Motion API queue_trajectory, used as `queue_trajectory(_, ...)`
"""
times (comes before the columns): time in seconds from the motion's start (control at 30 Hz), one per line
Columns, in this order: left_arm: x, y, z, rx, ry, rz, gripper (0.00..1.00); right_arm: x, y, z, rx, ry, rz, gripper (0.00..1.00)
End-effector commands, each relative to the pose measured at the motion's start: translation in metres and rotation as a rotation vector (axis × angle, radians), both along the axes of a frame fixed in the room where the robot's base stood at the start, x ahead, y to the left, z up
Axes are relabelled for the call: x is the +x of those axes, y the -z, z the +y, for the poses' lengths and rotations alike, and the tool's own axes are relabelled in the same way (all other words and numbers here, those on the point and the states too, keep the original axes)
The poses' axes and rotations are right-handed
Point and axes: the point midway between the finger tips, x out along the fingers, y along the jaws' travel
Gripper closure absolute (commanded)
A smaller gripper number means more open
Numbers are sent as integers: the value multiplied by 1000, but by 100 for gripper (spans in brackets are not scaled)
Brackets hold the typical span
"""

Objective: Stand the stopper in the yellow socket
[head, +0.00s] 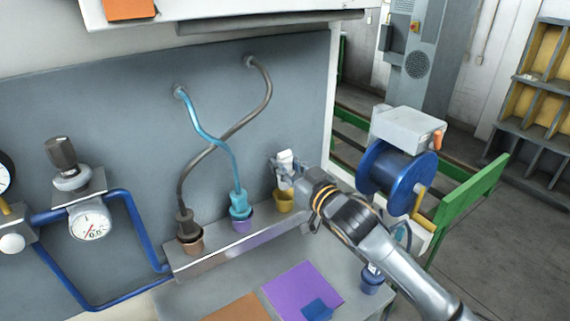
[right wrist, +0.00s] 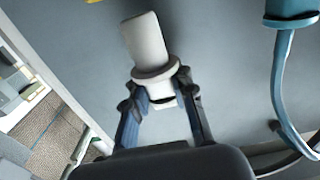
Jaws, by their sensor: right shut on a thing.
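The stopper (head: 286,157) is pale white with a wide collar. My right gripper (head: 286,171) is shut on it and holds it just above the yellow socket (head: 284,203). In the right wrist view the stopper (right wrist: 147,41) sits between the two fingertips (right wrist: 164,91), its collar just past them and its long part tilted slightly. The yellow socket is at the right end of the metal ledge; its opening is partly hidden by the gripper. The stopper and the socket look apart in the head view. My left gripper is not in view.
A teal plug (head: 240,204) stands in the purple socket (head: 243,224), left of the yellow one. A dark plug (head: 186,223) stands in a brown socket (head: 191,245). Their crossed hoses run up the grey panel. A blue reel (head: 392,180) stands to the right.

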Motion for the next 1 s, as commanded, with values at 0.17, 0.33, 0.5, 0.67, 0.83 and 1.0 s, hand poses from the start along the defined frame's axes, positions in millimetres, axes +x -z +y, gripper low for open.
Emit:
queue_trajectory(0.17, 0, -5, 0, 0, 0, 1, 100, -1, -2, 0, 1, 0, 0, 100)
queue_trajectory(0.33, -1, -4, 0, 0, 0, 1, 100, -1, -1, 0, 1, 0, -1, 100)
queue_trajectory(0.5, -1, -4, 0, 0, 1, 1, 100, -1, -1, 0, 1, 0, -1, 100)
queue_trajectory(0.67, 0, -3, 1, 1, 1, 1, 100, -1, 1, 0, 1, 0, -1, 100)
queue_trajectory(0.83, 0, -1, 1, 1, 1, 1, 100, -1, 6, 0, 1, 0, 1, 100)
queue_trajectory(1.0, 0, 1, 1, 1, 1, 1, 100, -1, 12, 0, 1, -1, -1, 100)
